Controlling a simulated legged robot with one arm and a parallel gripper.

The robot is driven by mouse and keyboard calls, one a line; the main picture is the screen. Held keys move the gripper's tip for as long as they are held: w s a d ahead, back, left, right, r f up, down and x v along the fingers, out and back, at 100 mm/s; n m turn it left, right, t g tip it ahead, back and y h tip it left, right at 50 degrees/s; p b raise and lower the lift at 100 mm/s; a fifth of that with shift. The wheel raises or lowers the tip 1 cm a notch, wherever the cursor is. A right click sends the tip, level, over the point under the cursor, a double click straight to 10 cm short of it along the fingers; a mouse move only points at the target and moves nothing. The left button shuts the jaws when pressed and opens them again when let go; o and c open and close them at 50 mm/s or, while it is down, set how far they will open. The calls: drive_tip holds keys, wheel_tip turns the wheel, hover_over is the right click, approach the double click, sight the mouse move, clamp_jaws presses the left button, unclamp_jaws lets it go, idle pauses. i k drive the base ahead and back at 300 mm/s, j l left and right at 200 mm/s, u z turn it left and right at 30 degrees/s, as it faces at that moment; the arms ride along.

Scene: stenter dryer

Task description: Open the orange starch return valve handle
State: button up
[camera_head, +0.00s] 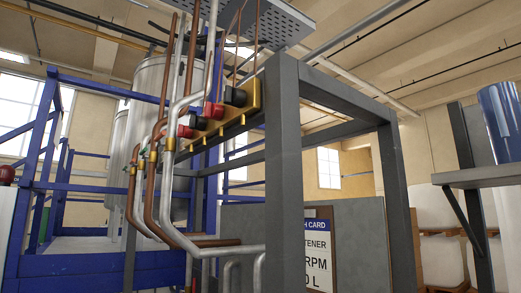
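I cannot make out an orange valve handle for certain at this size. A brass-yellow manifold block (236,111) is mounted high in the middle of the view, with red and black knobs (212,110) along it. Copper and grey pipes (160,190) run down on its left, with small brass and green fittings (143,155) on them. Which of these is the starch return line I cannot tell. My gripper is not in view.
A dark grey frame (284,160) stands in front at centre. Blue railings (80,265) and a steel tank (155,85) are at left. A card sign (318,255) hangs behind the frame. A grey shelf (480,176) bearing a blue cylinder (500,120) is at right.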

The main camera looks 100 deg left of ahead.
sight(162, 134)
drive_tip(key=u, duration=3.75)
drive_tip(key=i+j+u, duration=0.15)
drive_tip(key=j, duration=0.2)
drive_tip(key=i, duration=0.05)
